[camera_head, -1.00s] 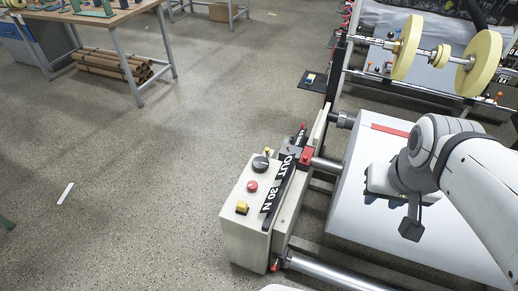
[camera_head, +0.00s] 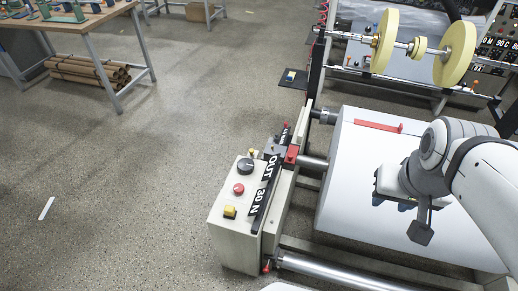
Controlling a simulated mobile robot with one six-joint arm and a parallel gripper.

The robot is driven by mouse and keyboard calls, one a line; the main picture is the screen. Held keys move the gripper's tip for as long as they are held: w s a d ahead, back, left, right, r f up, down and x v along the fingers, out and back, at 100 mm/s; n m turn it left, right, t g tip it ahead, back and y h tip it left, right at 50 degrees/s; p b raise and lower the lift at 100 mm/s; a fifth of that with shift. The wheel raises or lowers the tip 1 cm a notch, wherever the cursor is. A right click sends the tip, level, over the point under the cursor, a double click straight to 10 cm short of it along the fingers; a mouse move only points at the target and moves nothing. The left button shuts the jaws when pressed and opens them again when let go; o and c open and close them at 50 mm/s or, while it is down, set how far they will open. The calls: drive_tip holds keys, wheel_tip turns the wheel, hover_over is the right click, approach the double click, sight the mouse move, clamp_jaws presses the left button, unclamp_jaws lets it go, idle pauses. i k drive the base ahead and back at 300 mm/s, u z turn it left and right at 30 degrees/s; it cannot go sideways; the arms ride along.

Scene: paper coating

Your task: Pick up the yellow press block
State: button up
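A small yellow block-like piece (camera_head: 230,211) sits on the sloped top of the grey control box (camera_head: 236,240), beside a red button and a black knob. A smaller yellow piece (camera_head: 252,152) shows at the box's far end. Another small pale yellow piece (camera_head: 291,76) lies on a black shelf (camera_head: 294,79) by the far machine. I cannot tell which of these is the press block. My gripper (camera_head: 396,203) is over the white paper roll, right of the control box and away from all of them. Its fingertips are mostly hidden, and no held object is visible.
The large white paper roll (camera_head: 360,180) lies beside the control box, with a red strip (camera_head: 378,126) on it. Yellow discs on a shaft (camera_head: 387,40) stand behind. A workbench (camera_head: 85,30) with brown rolls beneath is at upper left.

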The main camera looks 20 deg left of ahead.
sight(230, 213)
drive_tip(key=z, duration=2.3)
drive_tip(key=k, duration=2.2)
drive_tip(key=u, duration=1.15)
drive_tip(key=i, duration=1)
drive_tip(key=u, duration=0.05)
